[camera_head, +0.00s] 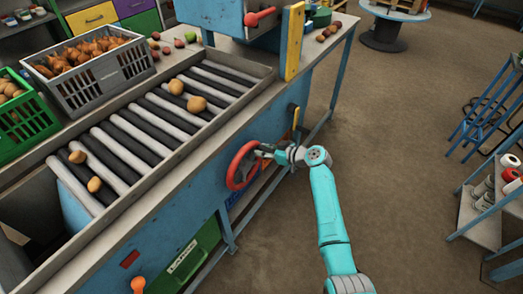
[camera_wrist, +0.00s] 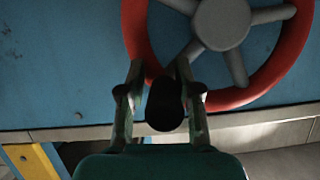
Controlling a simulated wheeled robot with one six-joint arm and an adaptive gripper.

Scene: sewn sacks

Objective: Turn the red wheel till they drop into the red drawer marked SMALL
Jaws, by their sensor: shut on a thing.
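The red wheel (camera_head: 233,174) is on the blue front of the roller table, with grey spokes in the wrist view (camera_wrist: 285,66). My gripper (camera_head: 264,151) is at the wheel's right side. In the wrist view my gripper (camera_wrist: 160,78) is shut on the wheel's dark knob (camera_wrist: 165,108), which sits between the fingers at the rim. Several potatoes lie on the black and grey rollers (camera_head: 128,143): a few near the far end (camera_head: 197,104), others near the open near end (camera_head: 94,184). No red drawer marked SMALL can be made out.
A green drawer (camera_head: 186,258) with a white label is low on the table's front; its word is unclear. An orange knob (camera_head: 138,285) is nearby. A grey crate of onions (camera_head: 85,72) and a green crate (camera_head: 28,125) stand at left.

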